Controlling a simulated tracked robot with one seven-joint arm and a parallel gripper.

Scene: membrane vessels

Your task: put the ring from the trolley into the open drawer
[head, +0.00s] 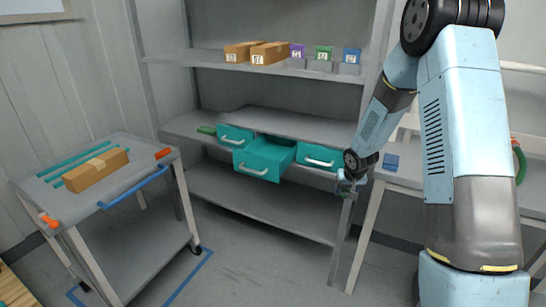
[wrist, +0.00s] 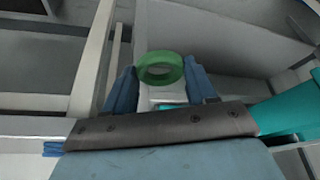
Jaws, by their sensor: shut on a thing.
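A green ring (wrist: 160,68) is held between the two blue fingers of my gripper (wrist: 161,85) in the wrist view. In the head view my gripper (head: 346,188) hangs at the right end of the shelf unit, to the right of the drawers; the ring is too small to make out clearly there. The open teal drawer (head: 258,171) sticks out from the shelf, to the left of my gripper and apart from it. Teal also shows at the right of the wrist view. The trolley (head: 125,212) stands at the far left.
Shut teal drawers (head: 322,155) flank the open one. A cardboard box (head: 96,171) lies on the trolley. A table (head: 400,176) with a small blue item (head: 391,162) stands at the right. Cartons (head: 270,53) sit on the upper shelf. The floor before the shelf is clear.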

